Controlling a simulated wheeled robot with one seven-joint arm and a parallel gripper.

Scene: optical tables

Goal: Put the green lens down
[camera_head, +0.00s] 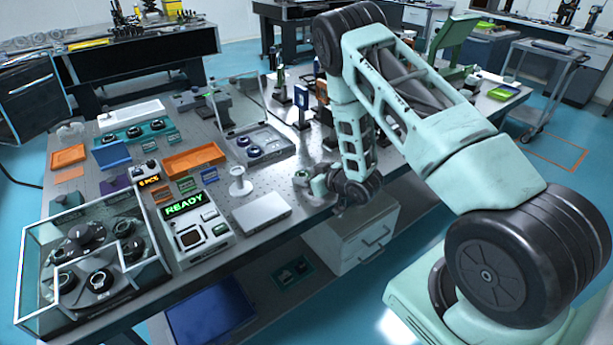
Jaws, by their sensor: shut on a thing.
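My gripper (312,181) is at the end of my arm, low over the right part of the optical table (275,213), near its front edge. It is shut on a small round thing with a greenish tint, the green lens (301,175), at its left end. The lens is small here, and I cannot tell whether it touches the table top. My wrist and forearm hide the table behind and to the right of the gripper.
Left of the gripper stand a white pedestal (240,182), a flat white box (262,211) and a grey tray with dark round parts (265,146). Further left are a device reading READY (197,228), an orange tray (194,158) and a glass-walled case (92,262). Upright optics stand behind.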

